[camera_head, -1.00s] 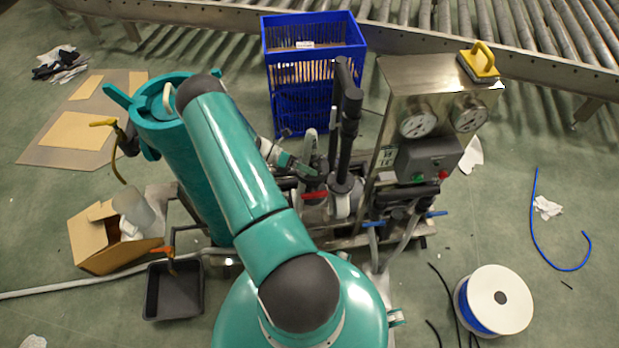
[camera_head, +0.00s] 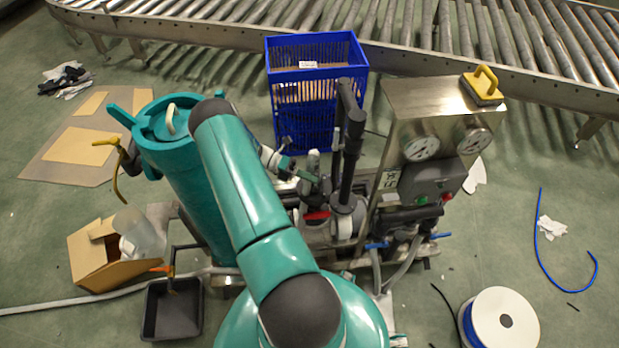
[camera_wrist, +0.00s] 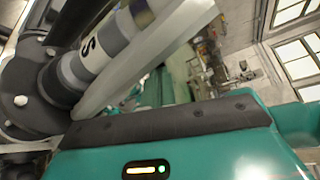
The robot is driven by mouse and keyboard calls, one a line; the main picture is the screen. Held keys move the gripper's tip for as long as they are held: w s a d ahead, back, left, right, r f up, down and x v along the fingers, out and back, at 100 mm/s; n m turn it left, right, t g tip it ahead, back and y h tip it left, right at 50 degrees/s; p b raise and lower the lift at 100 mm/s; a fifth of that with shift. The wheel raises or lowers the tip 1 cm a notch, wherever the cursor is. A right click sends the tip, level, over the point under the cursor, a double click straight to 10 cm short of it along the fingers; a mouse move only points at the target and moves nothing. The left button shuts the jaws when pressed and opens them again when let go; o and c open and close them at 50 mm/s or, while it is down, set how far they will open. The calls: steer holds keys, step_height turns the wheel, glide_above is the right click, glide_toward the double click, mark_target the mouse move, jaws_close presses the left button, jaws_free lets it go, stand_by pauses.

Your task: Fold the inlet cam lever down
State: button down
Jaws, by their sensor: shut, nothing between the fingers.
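My gripper (camera_head: 306,177) is small and partly hidden behind my arm in the head view, close to the pipework at the middle of the skid. It is shut with nothing in it. A pale grey upright piece (camera_head: 313,160), perhaps the inlet cam lever, stands beside it. I cannot tell whether they touch. In the wrist view, a grey pipe coupling with dark flanges (camera_wrist: 28,98) and a band marked "S" (camera_wrist: 92,50) is close on the left. A pale bar (camera_wrist: 145,58) slants past it; I cannot tell if it is the lever. My fingertips are not clear there.
A red handle (camera_head: 317,215) and a black upright pipe (camera_head: 349,150) are close to my gripper. The steel gauge panel (camera_head: 430,105) stands to the right. A tall teal vessel (camera_head: 190,175) is on the left, and a blue crate (camera_head: 315,90) stands behind.

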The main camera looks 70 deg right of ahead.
steer(key=shift+w+d+r, duration=0.1)
steer(key=shift+d, duration=0.05)
steer(key=s+a+r, duration=0.2)
steer(key=a+r, duration=0.4)
steer(key=s+a+r, duration=0.3)
steer(key=a+r, duration=0.3)
steer(key=a, duration=0.1)
steer(key=shift+s+r, duration=0.35)
steer(key=shift+r, duration=0.05)
steer(key=shift+a, duration=0.1)
